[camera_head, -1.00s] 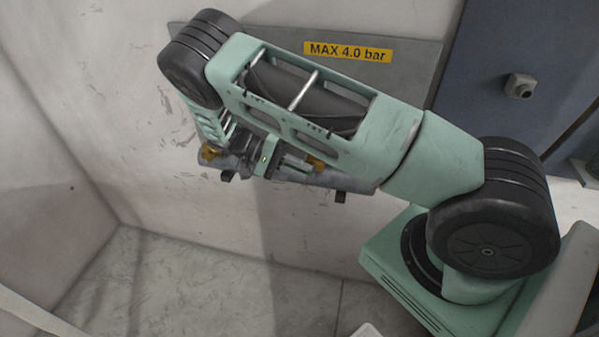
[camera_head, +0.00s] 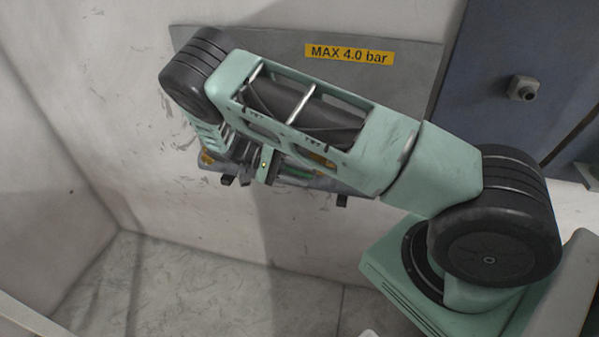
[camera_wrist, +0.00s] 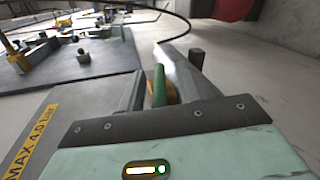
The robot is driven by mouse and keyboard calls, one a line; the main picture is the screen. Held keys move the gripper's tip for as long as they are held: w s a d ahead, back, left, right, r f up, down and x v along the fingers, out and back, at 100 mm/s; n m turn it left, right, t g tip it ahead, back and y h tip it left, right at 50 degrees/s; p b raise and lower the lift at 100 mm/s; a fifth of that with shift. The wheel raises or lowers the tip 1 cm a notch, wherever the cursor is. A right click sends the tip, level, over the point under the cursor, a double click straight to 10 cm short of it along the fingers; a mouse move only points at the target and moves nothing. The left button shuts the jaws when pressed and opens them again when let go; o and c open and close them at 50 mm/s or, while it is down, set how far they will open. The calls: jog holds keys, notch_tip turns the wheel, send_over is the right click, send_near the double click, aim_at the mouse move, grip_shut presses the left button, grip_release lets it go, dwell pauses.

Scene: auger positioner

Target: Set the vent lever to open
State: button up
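A green lever (camera_wrist: 159,86) stands on a brass-coloured valve body (camera_wrist: 171,92) along a grey pipe (camera_wrist: 180,66) in the wrist view. In the head view the pipe (camera_head: 315,181) runs in front of a grey wall plate, largely behind my arm. My gripper (camera_wrist: 163,88) appears open, with the green lever showing between its fingers. Contact with the lever cannot be told. In the head view my gripper (camera_head: 258,172) is beside the pipe, with its fingertips partly hidden.
The grey plate (camera_head: 425,75) carries a yellow "MAX 4.0 bar" label (camera_head: 349,54). A blue panel with a small grey fitting (camera_head: 523,88) is at the right. Several small fittings on a dark board (camera_wrist: 75,60) show in the wrist view. Floor (camera_head: 200,285) is clear below the pipe.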

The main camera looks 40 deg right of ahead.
jog(key=shift+w+a, duration=0.1)
jog(key=b+v, duration=0.4)
jog(key=v, duration=0.7)
jog(key=shift+w+a+r, duration=0.2)
jog(key=shift+w, duration=0.1)
